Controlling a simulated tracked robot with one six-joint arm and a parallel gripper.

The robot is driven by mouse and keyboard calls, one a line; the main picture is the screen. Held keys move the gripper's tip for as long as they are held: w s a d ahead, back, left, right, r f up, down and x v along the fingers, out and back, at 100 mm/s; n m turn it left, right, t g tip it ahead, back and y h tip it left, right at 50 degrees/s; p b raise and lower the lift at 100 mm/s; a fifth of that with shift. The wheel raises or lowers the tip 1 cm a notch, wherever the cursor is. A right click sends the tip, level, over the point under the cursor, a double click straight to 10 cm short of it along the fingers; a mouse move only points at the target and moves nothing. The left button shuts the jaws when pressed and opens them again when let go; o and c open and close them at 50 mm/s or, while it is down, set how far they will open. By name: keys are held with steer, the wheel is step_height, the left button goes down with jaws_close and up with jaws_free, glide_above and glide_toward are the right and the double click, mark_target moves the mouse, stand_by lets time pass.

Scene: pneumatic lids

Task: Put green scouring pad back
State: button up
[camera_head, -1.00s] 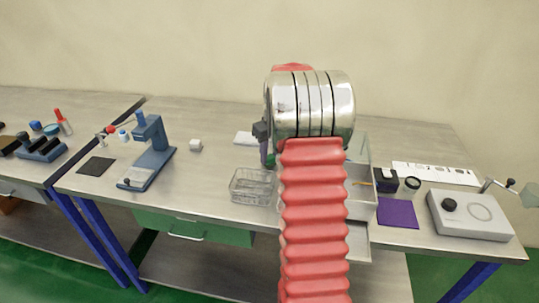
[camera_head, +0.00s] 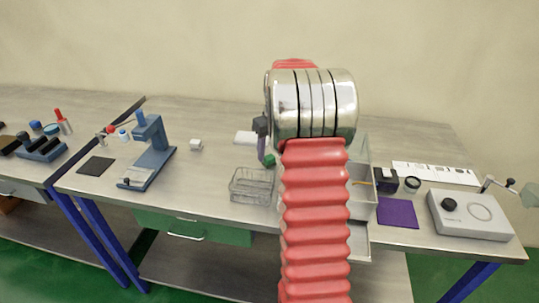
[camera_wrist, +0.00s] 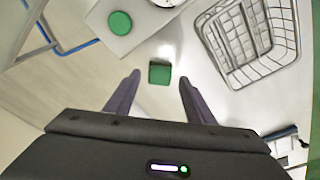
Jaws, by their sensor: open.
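The green scouring pad (camera_wrist: 159,72), a small square block, lies on the grey tabletop in the wrist view, between and just beyond my fingertips. My gripper (camera_wrist: 159,80) is open, with its two dark purple fingers apart on either side of the pad and nothing held. A wire basket (camera_wrist: 238,48) stands to the right of the pad; it also shows in the head view (camera_head: 251,187), left of my arm. In the head view a small green piece (camera_head: 269,160) shows beside my gripper's finger (camera_head: 262,148); my arm hides much of that area.
A pale box with a round green disc (camera_wrist: 120,23) is at the top of the wrist view. In the head view, a blue stand (camera_head: 150,150) is left, and a purple mat (camera_head: 398,213) and a grey device (camera_head: 470,214) are right. Bare tabletop lies left of the basket.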

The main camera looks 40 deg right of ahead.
step_height(320, 180, up, 10)
steer(key=s, duration=0.1)
steer(key=shift+s, duration=0.25)
steer(key=shift+a, duration=0.1)
stand_by(0.5)
steer(key=s+a+r+t, duration=0.1)
steer(key=s+a+r, duration=0.1)
steer(key=a, duration=0.6)
steer(key=s+a+r, duration=0.3)
steer(key=a, duration=0.5)
steer(key=s+a+r+t, duration=0.1)
steer(key=s+a+r, duration=0.1)
steer(key=a, duration=0.5)
steer(key=s+a+f+t, duration=0.1)
steer(key=s+a+f, duration=0.1)
steer(key=s+a, duration=0.5)
steer(key=s+a+f+n, duration=0.1)
steer(key=s+a+f, duration=0.2)
steer(key=s+a, duration=0.4)
steer(key=shift+s+a+f+t, duration=0.15)
steer(key=shift+s+f+t, duration=0.2)
steer(key=shift+s, duration=0.35)
